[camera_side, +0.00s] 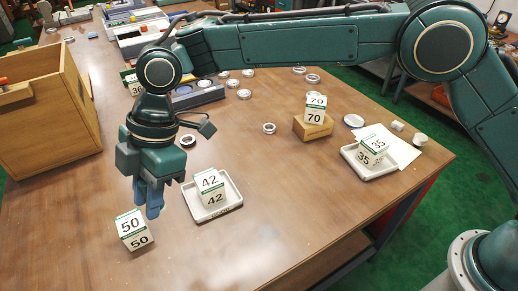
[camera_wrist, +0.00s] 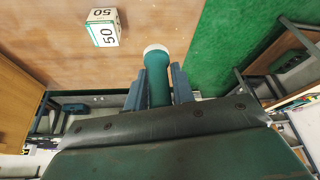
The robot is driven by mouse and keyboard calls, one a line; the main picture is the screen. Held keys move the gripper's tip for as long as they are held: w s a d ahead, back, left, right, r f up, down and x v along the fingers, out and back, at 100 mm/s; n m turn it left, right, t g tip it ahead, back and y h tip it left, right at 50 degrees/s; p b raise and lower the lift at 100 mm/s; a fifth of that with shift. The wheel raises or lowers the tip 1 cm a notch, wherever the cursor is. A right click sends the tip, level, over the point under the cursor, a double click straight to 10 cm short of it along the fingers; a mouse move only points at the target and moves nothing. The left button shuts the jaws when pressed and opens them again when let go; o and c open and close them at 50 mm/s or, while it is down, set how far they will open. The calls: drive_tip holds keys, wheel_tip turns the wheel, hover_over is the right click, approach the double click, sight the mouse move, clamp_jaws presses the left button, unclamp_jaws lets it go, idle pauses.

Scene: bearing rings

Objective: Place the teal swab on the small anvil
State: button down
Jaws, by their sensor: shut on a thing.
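My gripper (camera_side: 147,208) points down over the near left part of the table, just above and beside the box marked 50. In the wrist view its two blue-grey fingers are shut on the teal swab (camera_wrist: 159,82), a teal cylinder with a white rounded end that sticks out past the fingertips. In the side view I cannot make out the swab, which seems hidden by the gripper. I cannot identify a small anvil in either view.
The box marked 50 (camera_side: 134,231) stands on the wooden table. Box 42 (camera_side: 209,188) and box 35 (camera_side: 372,151) stand on white trays; box 70 (camera_side: 315,108) stands on a wooden block (camera_side: 312,128). Several metal rings lie farther back. A wooden crate (camera_side: 50,125) is at left.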

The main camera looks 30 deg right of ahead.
drive_tip(key=w+d+r+m+t, duration=0.1)
drive_tip(key=w+d+m, duration=0.2)
drive_tip(key=w+d, duration=0.6)
drive_tip(key=w+d+r+m+t, duration=0.15)
drive_tip(key=w+d, duration=0.35)
drive_tip(key=d, duration=0.7)
drive_tip(key=w+d+m+t, duration=0.1)
drive_tip(key=d+m, duration=0.2)
drive_tip(key=d, duration=0.8)
drive_tip(key=w+d+m, duration=0.2)
drive_tip(key=d, duration=0.9)
drive_tip(key=r+m+t+h, duration=0.2)
drive_tip(key=m+h, duration=0.2)
drive_tip(key=m, duration=0.6)
hover_over(420, 136)
wheel_tip(420, 136, down, 16)
drive_tip(key=shift+w+f, duration=0.1)
drive_tip(key=shift+f, duration=2.05)
drive_tip(key=shift+f, duration=0.1)
